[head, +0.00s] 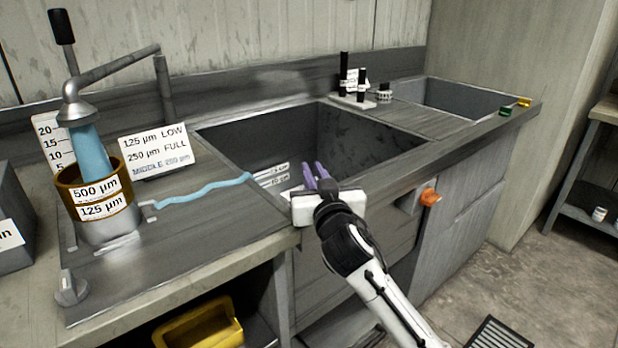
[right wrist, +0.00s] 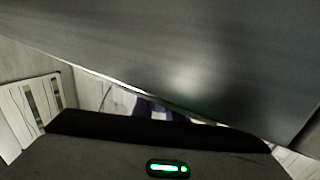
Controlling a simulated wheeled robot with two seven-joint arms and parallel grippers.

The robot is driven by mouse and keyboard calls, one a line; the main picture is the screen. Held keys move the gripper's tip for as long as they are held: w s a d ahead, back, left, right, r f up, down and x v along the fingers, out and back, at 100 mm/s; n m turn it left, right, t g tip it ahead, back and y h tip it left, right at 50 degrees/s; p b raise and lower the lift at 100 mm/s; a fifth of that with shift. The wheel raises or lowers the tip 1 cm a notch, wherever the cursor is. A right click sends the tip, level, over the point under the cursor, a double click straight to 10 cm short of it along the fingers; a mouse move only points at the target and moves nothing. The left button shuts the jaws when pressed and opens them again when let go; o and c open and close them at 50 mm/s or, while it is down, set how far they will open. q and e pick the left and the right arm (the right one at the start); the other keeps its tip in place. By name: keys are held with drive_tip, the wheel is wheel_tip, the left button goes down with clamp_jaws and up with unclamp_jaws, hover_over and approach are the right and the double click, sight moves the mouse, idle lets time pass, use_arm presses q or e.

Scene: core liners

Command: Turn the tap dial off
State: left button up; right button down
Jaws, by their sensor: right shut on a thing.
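The grey tap dial (head: 70,288) stands on the counter at the lower left in the head view. The metal tap (head: 75,100) pours a blue stream of water (head: 91,152) into a stack of sieves with a brown upper ring (head: 100,190). My right gripper (head: 316,174) has purple fingers and is at the sink's front edge, well to the right of the dial. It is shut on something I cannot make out. The right wrist view shows mostly a blurred grey surface (right wrist: 200,50). My left gripper is not in view.
A blue water trail (head: 205,190) runs from the sieves toward the large sink (head: 250,140). A label card (head: 155,150) stands behind it. Dark bottles (head: 344,72) stand behind the sink. An orange knob (head: 430,197) sits on the cabinet front. A yellow bin (head: 200,328) is under the counter.

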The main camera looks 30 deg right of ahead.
drive_tip(key=m+g+h+b, duration=0.1)
drive_tip(key=h, duration=0.1)
drive_tip(key=m+g+h+b, duration=0.1)
drive_tip(key=m+h+b, duration=0.1)
drive_tip(key=shift+s+d+f, duration=0.2)
drive_tip(key=shift+d, duration=0.2)
drive_tip(key=shift+s+d+r+m+g+h+b, duration=0.1)
drive_tip(key=shift+s+d+m+g+h+b, duration=0.05)
drive_tip(key=shift+m+g+h+b, duration=0.8)
drive_tip(key=shift+s+d+r+g+h+b, duration=0.1)
drive_tip(key=shift+d+r+g+h+b, duration=0.1)
drive_tip(key=shift+g+h+b, duration=0.1)
drive_tip(key=c, duration=1.8)
unclamp_jaws()
drive_tip(key=shift+o, duration=0.2)
